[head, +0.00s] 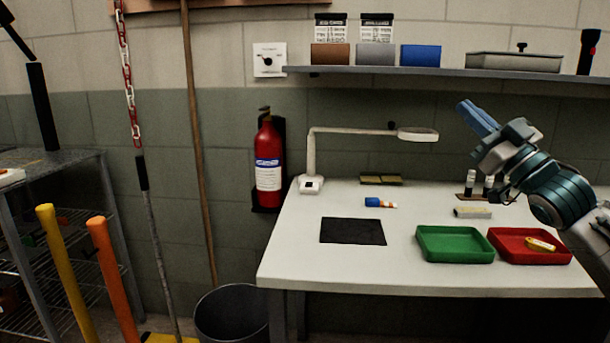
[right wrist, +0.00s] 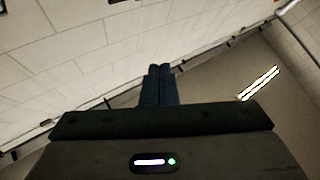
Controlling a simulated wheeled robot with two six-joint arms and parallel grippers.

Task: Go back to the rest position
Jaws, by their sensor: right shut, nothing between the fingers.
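My right gripper (head: 477,117) is raised above the right part of the white table (head: 300,262) in the head view, its blue fingers pointing up and to the left. Its fingers lie side by side, shut and empty, in the right wrist view (right wrist: 159,84). That view shows only wall, ceiling and a bright strip lamp behind the fingers. My left gripper is not in the head view.
The table carries a green tray (head: 455,258), a red tray (head: 503,256) with a yellow item, a black mat (head: 352,231), a blue-and-orange tube (head: 380,202) and a lamp (head: 312,160). A shelf (head: 400,71) runs along the wall above. A fire extinguisher (head: 268,185) hangs left.

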